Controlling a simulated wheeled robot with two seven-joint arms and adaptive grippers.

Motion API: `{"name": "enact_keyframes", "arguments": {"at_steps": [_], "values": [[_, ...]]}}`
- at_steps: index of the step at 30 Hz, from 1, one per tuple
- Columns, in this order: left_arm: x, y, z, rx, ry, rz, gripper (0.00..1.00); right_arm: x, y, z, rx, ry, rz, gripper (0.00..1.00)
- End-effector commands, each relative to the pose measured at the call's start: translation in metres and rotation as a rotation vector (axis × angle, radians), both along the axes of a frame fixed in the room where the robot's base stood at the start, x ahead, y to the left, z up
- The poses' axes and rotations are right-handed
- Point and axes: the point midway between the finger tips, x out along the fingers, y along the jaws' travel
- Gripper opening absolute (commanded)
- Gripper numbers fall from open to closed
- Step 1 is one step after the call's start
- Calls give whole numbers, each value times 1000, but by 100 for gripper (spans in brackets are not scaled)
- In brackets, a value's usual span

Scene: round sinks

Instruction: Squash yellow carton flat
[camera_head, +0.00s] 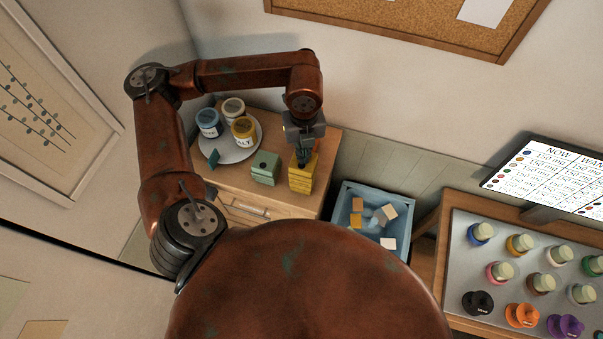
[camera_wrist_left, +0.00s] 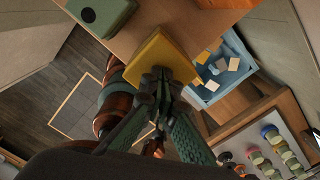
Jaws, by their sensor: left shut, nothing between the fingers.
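The yellow carton (camera_head: 301,181) stands upright on the wooden cabinet top, near its right front corner. Its sides show horizontal creases. My left gripper (camera_head: 304,160) points down over it, shut and empty, with the fingertips at the carton's top. In the left wrist view the shut fingertips (camera_wrist_left: 157,72) overlap the near edge of the yellow carton's top (camera_wrist_left: 165,52). I cannot tell for sure whether they press on it. My right gripper is in neither view.
A green carton (camera_head: 265,168) stands just left of the yellow one. A round tray (camera_head: 215,152) with several jars is behind it. A blue bin (camera_head: 345,196) holding small blocks stands right of the cabinet. A table with a metal tray (camera_head: 462,262) of bottles is further right.

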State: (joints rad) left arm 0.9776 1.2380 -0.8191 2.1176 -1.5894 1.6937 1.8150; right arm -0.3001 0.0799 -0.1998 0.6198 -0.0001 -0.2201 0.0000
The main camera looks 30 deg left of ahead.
Motion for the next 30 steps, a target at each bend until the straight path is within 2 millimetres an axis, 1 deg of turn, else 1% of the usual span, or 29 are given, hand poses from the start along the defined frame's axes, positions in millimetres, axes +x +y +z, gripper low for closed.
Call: {"name": "enact_keyframes", "arguments": {"at_steps": [1,30], "values": [[0,0,-6,0,1,0,0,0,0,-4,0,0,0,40],[-1,0,-52,1,2,0,0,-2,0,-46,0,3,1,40]]}}
